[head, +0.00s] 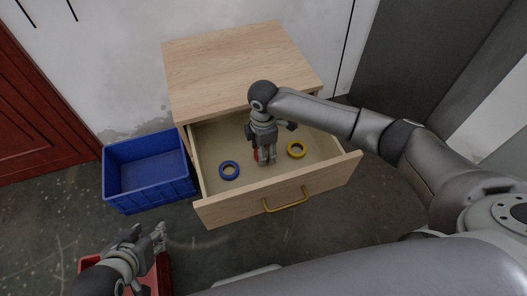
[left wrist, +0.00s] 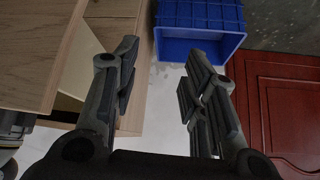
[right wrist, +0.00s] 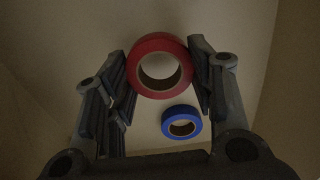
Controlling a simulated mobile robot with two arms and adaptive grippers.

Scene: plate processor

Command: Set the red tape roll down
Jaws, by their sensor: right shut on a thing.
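The red tape roll (right wrist: 136,82) is between the fingers of my right gripper (right wrist: 160,72), which is shut on it. In the head view my right gripper (head: 265,155) reaches down into the open drawer (head: 232,207), and only a sliver of the red tape roll (head: 256,154) shows beside the fingers. I cannot tell whether the roll touches the drawer floor. My left gripper (left wrist: 158,75) is open and empty. In the head view it (head: 158,236) hangs at the lower left, outside the drawer.
A blue tape roll (head: 229,170) lies in the drawer left of my right gripper, and a yellow tape roll (head: 297,149) lies to its right. A blue crate (head: 150,202) stands left of the cabinet (head: 235,60). A red container (head: 163,275) is partly visible below my left gripper.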

